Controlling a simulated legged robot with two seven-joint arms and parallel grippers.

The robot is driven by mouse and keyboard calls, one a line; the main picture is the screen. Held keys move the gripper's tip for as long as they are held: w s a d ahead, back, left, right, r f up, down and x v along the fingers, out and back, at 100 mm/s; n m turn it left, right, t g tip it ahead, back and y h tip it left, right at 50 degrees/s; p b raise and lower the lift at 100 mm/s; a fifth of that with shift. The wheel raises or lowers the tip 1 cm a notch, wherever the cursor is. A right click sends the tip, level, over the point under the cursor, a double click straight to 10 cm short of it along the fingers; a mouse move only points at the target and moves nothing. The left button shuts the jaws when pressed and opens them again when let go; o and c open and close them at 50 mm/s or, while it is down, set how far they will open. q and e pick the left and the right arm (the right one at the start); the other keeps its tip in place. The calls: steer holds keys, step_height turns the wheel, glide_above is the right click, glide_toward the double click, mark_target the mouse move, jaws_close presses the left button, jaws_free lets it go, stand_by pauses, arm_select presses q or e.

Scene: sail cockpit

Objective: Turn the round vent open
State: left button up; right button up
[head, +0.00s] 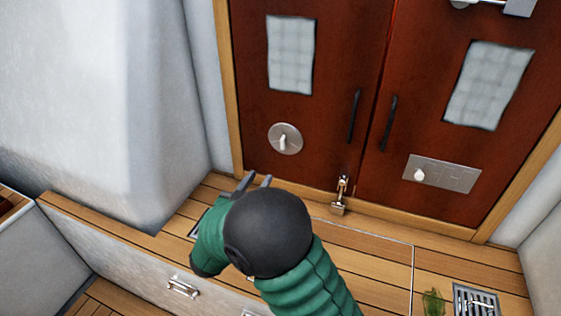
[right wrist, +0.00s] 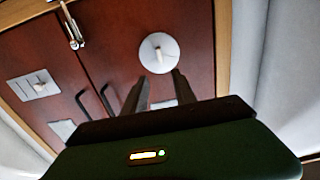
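The round vent (head: 284,139) is a grey metal disc with a pale knob at its middle, low on the left door (head: 325,75). In the right wrist view the round vent (right wrist: 158,53) shows ahead of and above the fingertips. My right gripper (head: 258,180) is below and left of the vent in the head view, apart from it. Its two fingers (right wrist: 155,82) are spread with nothing between them. My left gripper is not in view.
A rectangular plate with a knob (head: 441,174) is on the right door. Two dark handles (head: 354,116) flank the door seam, with a metal latch (head: 341,195) at its foot. A floor grate (head: 476,301) and green object (head: 433,302) are at lower right. White walls stand at both sides.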

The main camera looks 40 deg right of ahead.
mark_target(281, 144)
steer(key=b+x, duration=0.4)
steer(key=x, duration=1.2)
steer(key=shift+d+b, duration=0.15)
steer(key=shift+b, duration=0.2)
steer(key=shift+w+d, duration=0.15)
steer(key=shift+d, duration=0.05)
steer(key=shift+r, duration=0.1)
steer(key=shift+c, duration=0.2)
jaws_close()
